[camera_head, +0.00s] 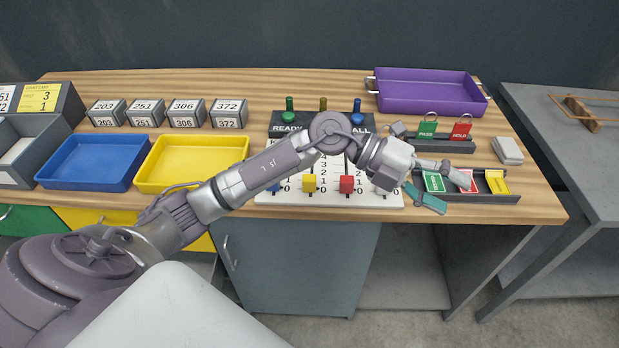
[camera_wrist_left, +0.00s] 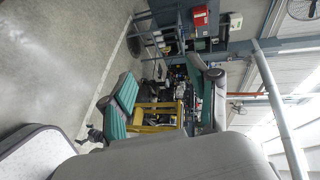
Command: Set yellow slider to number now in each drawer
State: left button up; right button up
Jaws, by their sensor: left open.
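The white slider board (camera_head: 325,200) with numbered scales lies on the bench. Its yellow slider (camera_head: 309,183) sits low, near the 1 and 0 marks. The red slider (camera_head: 347,184) is beside it, also low. A blue slider (camera_head: 273,187) is partly hidden by my left arm, which crosses the board. My left gripper (camera_head: 453,192) is open and empty, right of the board, over the card rack; it shows open in the left wrist view (camera_wrist_left: 168,92). A green drawer (camera_head: 30,219) and a yellow drawer (camera_head: 90,216) are under the bench at left. My right gripper is out of view.
A blue tray (camera_head: 93,185) and a yellow tray (camera_head: 150,188) stand left of the board. A purple tray (camera_head: 430,108) is at the back right. Numbered boxes (camera_head: 167,112) line the back left. Card racks (camera_head: 490,197) hold coloured cards near my gripper.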

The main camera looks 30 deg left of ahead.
pick_arm(q)
jog(key=w+a+f+g+y, duration=0.1)
jog(key=a+f+y, duration=0.2)
jog(key=a+y, duration=0.15)
jog(key=w+a+f+y, duration=0.2)
jog(key=a+y, duration=0.1)
jog(key=a, duration=0.3)
notch_tip(320, 180, up, 2)
jog(key=n+g+y, duration=0.1)
jog(key=n+y, duration=0.3)
jog(key=y, duration=0.4)
send_over(309, 177)
jog(key=shift+h, duration=0.25)
notch_tip(309, 177, down, 14)
jog(key=shift+r+p, duration=0.25)
jog(key=shift+p, duration=0.8)
grip_shut()
